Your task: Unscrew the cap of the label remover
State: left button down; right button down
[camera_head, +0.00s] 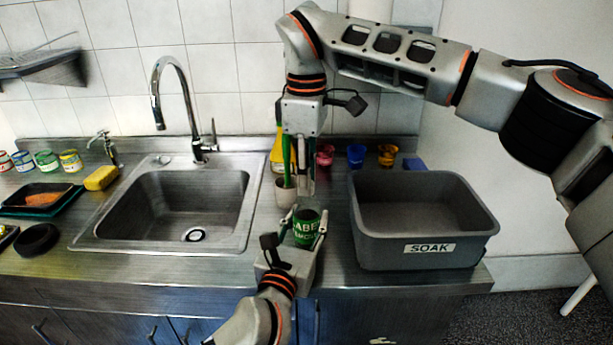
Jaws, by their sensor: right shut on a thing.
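The label remover (305,236) is a green can with white lettering, upright near the counter's front edge. Its round top looks dark. My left gripper (306,218) comes from the front, with one finger on each side of the can, and is shut on it. My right gripper (307,188) points down just above the can, fingers close together. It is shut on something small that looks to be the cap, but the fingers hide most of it. A gap shows between the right fingertips and the can top.
A grey SOAK bin (430,247) stands close on the right. The sink (190,205) is on the left. Small coloured cups (356,155) line the back.

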jog(key=n, duration=0.5)
jog(key=shift+n, duration=0.4)
jog(key=n, duration=1.2)
jog(key=shift+n, duration=0.3)
jog(key=n, duration=1.2)
jog(key=shift+s+r, duration=0.1)
jog(key=n, duration=0.5)
jog(key=shift+n, duration=0.3)
jog(key=n, duration=1.1)
